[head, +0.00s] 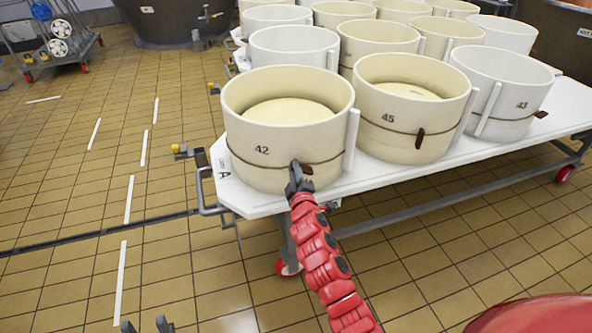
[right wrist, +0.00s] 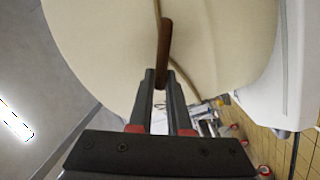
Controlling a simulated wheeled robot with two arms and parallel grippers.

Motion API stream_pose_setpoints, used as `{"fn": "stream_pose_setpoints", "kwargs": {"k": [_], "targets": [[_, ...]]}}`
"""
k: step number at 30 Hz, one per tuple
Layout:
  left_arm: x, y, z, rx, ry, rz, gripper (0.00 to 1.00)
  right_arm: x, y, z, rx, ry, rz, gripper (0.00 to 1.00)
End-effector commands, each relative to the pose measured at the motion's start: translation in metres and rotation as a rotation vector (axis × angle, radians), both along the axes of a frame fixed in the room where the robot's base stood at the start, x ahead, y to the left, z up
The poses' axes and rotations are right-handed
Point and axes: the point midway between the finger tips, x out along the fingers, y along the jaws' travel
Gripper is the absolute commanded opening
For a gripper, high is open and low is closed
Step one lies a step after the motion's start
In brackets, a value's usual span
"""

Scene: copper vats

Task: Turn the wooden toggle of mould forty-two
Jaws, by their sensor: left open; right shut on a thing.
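Mould forty-two (head: 250,130) is a round cream mould marked 42, on the near left corner of the white table. A thin brown cord runs around its lower wall. Its wooden toggle (right wrist: 165,40) is a slim brown peg by the cord, clearest in the right wrist view. In the head view only a bit of the toggle (head: 308,169) shows beside my gripper. My right gripper (head: 297,170) is at the mould's front wall, its jaws shut on the toggle; they also show in the right wrist view (right wrist: 160,78). My left gripper (head: 147,325) is open and empty at the bottom edge, low over the floor.
Mould 45 (head: 400,110), with its own toggle (head: 420,138), and mould 43 (head: 495,90) stand to the right. Several more moulds stand behind. The wheeled white table (head: 400,180) has a metal handle (head: 207,195) at its left end.

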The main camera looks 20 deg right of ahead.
Motion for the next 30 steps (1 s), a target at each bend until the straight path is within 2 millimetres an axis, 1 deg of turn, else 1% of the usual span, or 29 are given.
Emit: {"fn": "stream_pose_setpoints", "kwargs": {"k": [1, 9, 15, 21, 30], "targets": [[0.000, 0.000, -0.002, 0.000, 0.000, 0.000, 0.50, 0.000, 0.002, -0.004, -0.044, 0.007, 0.002, 0.00], [0.000, 0.000, -0.006, 0.000, 0.000, 0.000, 0.50, 0.000, 0.005, -0.008, -0.273, 0.028, 0.004, 0.00], [0.000, 0.000, -0.007, 0.000, 0.000, 0.000, 0.50, 0.000, 0.005, -0.011, -0.395, 0.041, 0.004, 0.00], [0.000, 0.000, -0.008, 0.000, 0.000, 0.000, 0.50, 0.000, 0.004, -0.013, -0.472, 0.049, 0.002, 0.00], [0.000, 0.000, -0.008, 0.000, 0.000, 0.000, 0.50, 0.000, 0.004, -0.015, -0.509, 0.054, 0.002, 0.00]]}}
